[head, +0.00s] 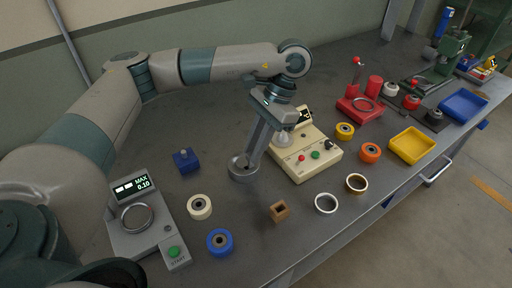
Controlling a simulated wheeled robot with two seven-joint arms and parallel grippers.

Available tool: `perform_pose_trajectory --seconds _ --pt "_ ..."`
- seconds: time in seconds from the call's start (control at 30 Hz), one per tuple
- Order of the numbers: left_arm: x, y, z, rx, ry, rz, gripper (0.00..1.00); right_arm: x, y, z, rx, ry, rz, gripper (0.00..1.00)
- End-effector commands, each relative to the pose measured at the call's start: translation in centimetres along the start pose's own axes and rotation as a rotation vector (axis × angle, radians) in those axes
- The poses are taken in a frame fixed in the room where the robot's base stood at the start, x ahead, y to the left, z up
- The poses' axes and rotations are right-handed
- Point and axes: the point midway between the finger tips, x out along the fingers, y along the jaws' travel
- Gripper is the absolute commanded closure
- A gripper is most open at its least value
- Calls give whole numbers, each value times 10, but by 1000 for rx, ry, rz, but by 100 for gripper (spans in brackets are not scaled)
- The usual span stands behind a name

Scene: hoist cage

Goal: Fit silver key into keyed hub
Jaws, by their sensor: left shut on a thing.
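My left gripper (250,163) points down, its fingers shut, with the tips at a grey round part (235,175) on the bench that looks like the keyed hub. The silver key is too small or hidden between the fingertips to make out. I cannot tell whether the key is inside the hub's slot or above it. The gripper hides part of the hub's opening. My right gripper is not in view.
A beige tester (318,163) with buttons stands just right of the gripper. A blue block (186,161), cream ring (199,207), blue ring (220,242) and brown square piece (279,211) lie around the hub. A grey gauge (160,246) stands at left; a yellow tray (428,148) at right.

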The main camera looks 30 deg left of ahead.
Motion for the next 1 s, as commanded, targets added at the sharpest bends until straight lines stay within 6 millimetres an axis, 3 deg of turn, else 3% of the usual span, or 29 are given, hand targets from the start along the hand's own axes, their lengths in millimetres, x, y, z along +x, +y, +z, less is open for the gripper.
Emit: perform_pose_trajectory --seconds 1.0 --pt "3 -6 6 3 9 7 100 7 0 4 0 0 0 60"
